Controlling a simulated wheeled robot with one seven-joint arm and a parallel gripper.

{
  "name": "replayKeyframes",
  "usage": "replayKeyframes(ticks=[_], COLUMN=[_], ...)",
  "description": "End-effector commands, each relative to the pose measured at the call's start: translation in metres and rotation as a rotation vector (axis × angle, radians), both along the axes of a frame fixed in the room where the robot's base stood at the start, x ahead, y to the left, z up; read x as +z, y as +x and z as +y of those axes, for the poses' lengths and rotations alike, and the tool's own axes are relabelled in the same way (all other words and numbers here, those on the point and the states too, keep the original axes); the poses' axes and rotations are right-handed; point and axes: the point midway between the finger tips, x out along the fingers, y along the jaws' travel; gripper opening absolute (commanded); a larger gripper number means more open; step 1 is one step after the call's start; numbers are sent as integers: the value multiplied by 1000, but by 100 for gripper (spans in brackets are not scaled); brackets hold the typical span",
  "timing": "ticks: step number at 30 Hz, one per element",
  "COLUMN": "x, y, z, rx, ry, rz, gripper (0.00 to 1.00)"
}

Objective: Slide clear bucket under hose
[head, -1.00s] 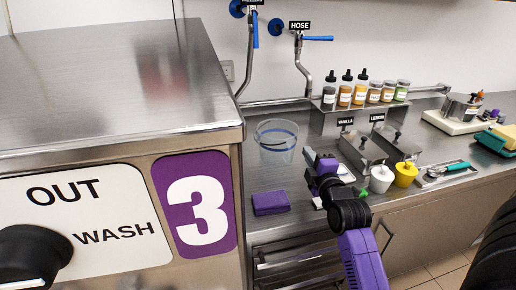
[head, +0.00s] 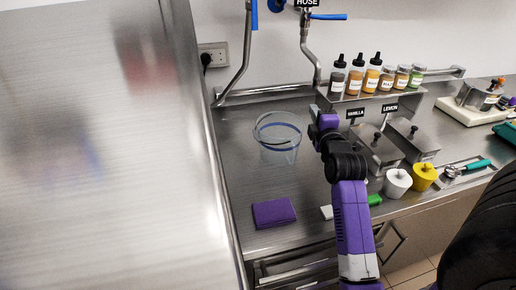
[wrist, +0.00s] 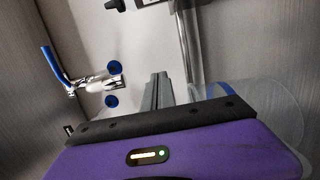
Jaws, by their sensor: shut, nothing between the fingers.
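The clear bucket (head: 279,152) stands upright on the steel counter, with a blue band near its rim. The hose pipe (head: 306,45), under the HOSE label, comes down the wall with its lower end behind and to the right of the bucket. My gripper (head: 316,110) is to the right of the bucket, near the hose end, apart from the bucket as far as I can tell. In the wrist view my gripper's fingers (wrist: 158,90) are together and empty. The bucket's see-through side (wrist: 262,108) shows at right there, partly hidden by my purple gripper body.
A second pipe (head: 247,50) with a blue handle comes down left of the hose. A purple cloth (head: 274,213) lies in front of the bucket. Bottles (head: 355,82) stand on a shelf and steel tubs (head: 375,150) sit at right. A large steel machine (head: 95,150) blocks the left.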

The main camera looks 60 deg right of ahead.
Motion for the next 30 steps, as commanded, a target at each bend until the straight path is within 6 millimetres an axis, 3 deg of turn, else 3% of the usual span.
replayKeyframes(ticks=[17, 30], x=[-1, 0], y=[64, 125], z=[65, 126], rx=[4, 5], ry=[-2, -1], rz=[0, -2], gripper=[0, 0])
